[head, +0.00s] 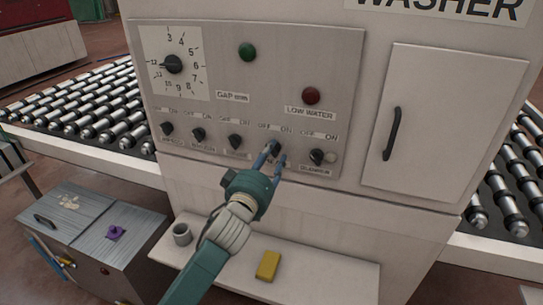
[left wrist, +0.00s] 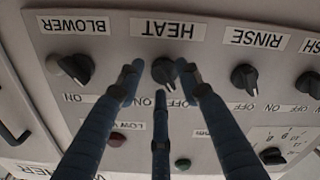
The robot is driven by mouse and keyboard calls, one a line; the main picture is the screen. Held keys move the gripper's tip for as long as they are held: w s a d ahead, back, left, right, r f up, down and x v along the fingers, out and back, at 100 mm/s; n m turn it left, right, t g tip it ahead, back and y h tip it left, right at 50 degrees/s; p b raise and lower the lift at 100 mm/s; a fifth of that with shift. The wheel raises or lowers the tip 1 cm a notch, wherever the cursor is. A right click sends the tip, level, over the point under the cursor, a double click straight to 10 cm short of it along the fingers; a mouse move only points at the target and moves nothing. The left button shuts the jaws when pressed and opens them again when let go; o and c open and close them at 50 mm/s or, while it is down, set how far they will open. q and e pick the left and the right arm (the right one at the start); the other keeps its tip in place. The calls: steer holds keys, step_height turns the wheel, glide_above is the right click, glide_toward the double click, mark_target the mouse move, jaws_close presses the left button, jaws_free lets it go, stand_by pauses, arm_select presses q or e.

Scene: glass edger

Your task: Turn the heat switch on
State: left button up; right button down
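The heat switch (left wrist: 163,70) is a black rotary knob under a HEAT label, upside down in the left wrist view. In the head view the heat switch (head: 276,147) is in the lower knob row, partly covered by my fingers. My left gripper (head: 273,158) is at this knob. In the left wrist view my left gripper (left wrist: 160,76) has its fingers apart, one on each side of the knob and a third on its OFF/ON label side. I cannot tell whether they touch it. My right gripper is not in view.
The blower knob (head: 317,156) and rinse knob (head: 235,141) are close on either side. A green lamp (head: 247,51) and red lamp (head: 311,95) are above. A shelf below the panel holds a yellow block (head: 268,265) and grey cup (head: 182,234). A door handle (head: 392,133) is at right.

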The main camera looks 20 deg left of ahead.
arm_select(q)
steer(key=c, duration=0.6)
jaws_close()
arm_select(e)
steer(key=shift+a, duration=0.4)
arm_select(q)
steer(key=shift+m, duration=0.3)
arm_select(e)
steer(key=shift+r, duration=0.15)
arm_select(q)
steer(key=shift+m+p, duration=0.4)
steer(key=shift+m, duration=0.6)
steer(key=m+p, duration=0.1)
steer(key=m, duration=0.3)
steer(key=shift+a+f+m, duration=0.1)
steer(key=shift+m, duration=0.2)
steer(key=m+p, duration=0.1)
steer(key=m, duration=0.5)
steer(key=shift+a+f+p, duration=0.1)
steer(key=shift+a+p, duration=0.1)
steer(key=shift+p, duration=0.15)
steer(key=shift+m, duration=0.3)
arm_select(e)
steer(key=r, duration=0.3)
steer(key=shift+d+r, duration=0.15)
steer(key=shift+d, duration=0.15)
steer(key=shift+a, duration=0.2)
